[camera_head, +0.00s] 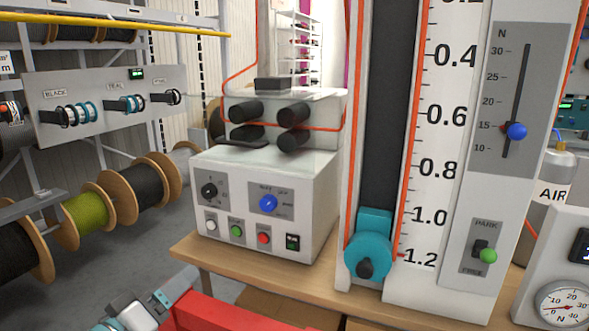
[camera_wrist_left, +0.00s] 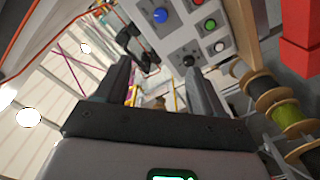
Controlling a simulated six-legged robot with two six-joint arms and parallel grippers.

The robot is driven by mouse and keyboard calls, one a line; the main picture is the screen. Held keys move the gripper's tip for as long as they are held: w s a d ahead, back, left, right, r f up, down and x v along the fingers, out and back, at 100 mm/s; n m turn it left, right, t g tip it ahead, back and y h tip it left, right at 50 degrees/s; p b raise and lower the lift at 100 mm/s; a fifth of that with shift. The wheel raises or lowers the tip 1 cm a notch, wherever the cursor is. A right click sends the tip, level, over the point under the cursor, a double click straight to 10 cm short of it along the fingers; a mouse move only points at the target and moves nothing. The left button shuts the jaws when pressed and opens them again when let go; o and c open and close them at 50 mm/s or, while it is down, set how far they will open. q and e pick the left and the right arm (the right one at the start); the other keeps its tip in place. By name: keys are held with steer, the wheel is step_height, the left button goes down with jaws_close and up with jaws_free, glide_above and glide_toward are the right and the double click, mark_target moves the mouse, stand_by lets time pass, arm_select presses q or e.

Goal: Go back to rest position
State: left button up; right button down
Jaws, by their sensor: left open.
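My left gripper (camera_wrist_left: 158,68) is open and empty in the left wrist view, with its two dark fingers apart and nothing between them. In the head view, grey and teal parts of my left arm (camera_head: 145,308) show at the bottom left, below and in front of the wooden bench. The fingertips are hard to make out there. My right gripper is in neither view.
A white control box (camera_head: 262,205) with knobs and buttons stands on the wooden bench (camera_head: 315,288). Right of it rises a scale panel (camera_head: 440,190) with a teal roller (camera_head: 368,257). Cable reels (camera_head: 117,198) hang at left. A red block (camera_head: 215,312) shows at the bottom. Grey floor lies open between.

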arm_select(q)
steer(key=s+d+f+n+g+y+p, duration=0.1)
steer(key=d+f+g+p, duration=0.25)
steer(key=f, duration=0.75)
steer(key=s+d+f+n+g+p, duration=0.15)
steer(key=f+g+p, duration=0.3)
steer(key=f, duration=0.55)
steer(key=s+d+f+m+g+y+p, duration=0.1)
steer(key=s+f+m+g, duration=0.1)
steer(key=s+f+g, duration=0.2)
steer(key=s+d+f+m+g+p, duration=0.1)
steer(key=s+d+f+m+g, duration=0.1)
steer(key=s+f, duration=0.9)
steer(key=shift+s+f+m+g+y+p, duration=0.15)
steer(key=shift+s+m+g+y+p, duration=0.25)
steer(key=shift+s+g, duration=1.5)
steer(key=shift+s+t, duration=0.75)
steer(key=shift+t, duration=0.05)
